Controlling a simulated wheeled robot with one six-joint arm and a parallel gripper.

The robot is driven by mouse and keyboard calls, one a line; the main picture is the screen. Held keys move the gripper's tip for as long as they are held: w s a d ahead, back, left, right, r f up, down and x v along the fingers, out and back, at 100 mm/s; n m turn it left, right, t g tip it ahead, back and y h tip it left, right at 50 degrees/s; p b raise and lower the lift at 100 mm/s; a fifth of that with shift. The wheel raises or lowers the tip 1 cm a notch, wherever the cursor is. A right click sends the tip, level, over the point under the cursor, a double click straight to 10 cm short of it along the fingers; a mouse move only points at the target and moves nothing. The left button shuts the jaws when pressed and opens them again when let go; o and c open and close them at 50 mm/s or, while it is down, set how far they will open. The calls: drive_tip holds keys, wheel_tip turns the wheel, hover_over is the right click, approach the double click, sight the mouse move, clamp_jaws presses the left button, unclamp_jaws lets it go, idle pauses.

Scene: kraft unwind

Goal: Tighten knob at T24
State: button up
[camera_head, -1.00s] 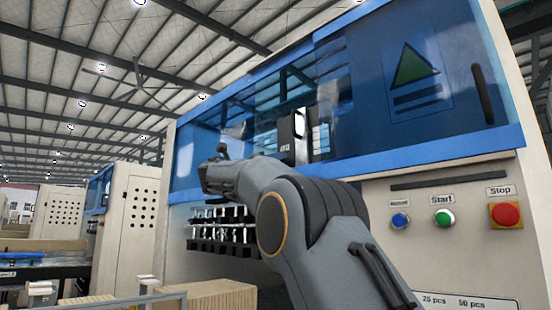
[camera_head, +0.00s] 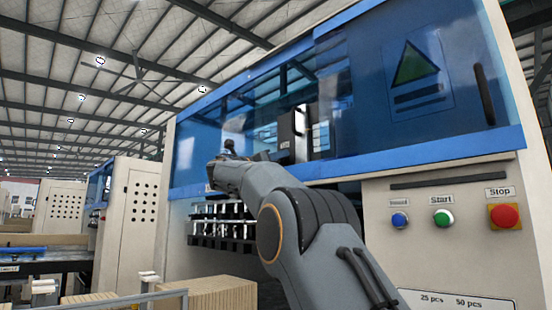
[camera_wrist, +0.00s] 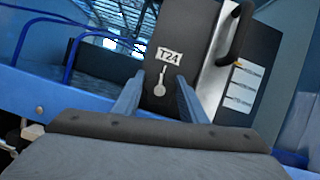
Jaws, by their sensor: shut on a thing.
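The T24 unit is a dark box with a white "T24" label (camera_wrist: 170,55) in the wrist view. Below the label is a small pale round knob (camera_wrist: 159,89) with a thin pointer above it. My gripper (camera_wrist: 158,80) has one finger on each side of the knob, shut on it; the exact contact is hard to see. In the head view the dark unit (camera_head: 286,137) hangs inside the machine opening, and my arm hides the fingers.
A black curved handle (camera_wrist: 238,35) stands right of the label, by a metal plate. Blue tubes (camera_wrist: 75,25) run at upper left. Blue glass covers (camera_head: 415,75) and the blue machine edge (camera_head: 430,152) lie close to my arm. A row of black fittings (camera_head: 222,243) sits below.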

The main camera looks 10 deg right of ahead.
drive_tip(key=shift+m+g+h+p, duration=0.6)
drive_tip(key=shift+m+g+p, duration=0.2)
drive_tip(key=shift+m, duration=1.1)
drive_tip(key=o, duration=1.1)
drive_tip(key=shift+c, duration=0.2)
drive_tip(key=b+v, duration=0.4)
drive_tip(key=v, duration=0.4)
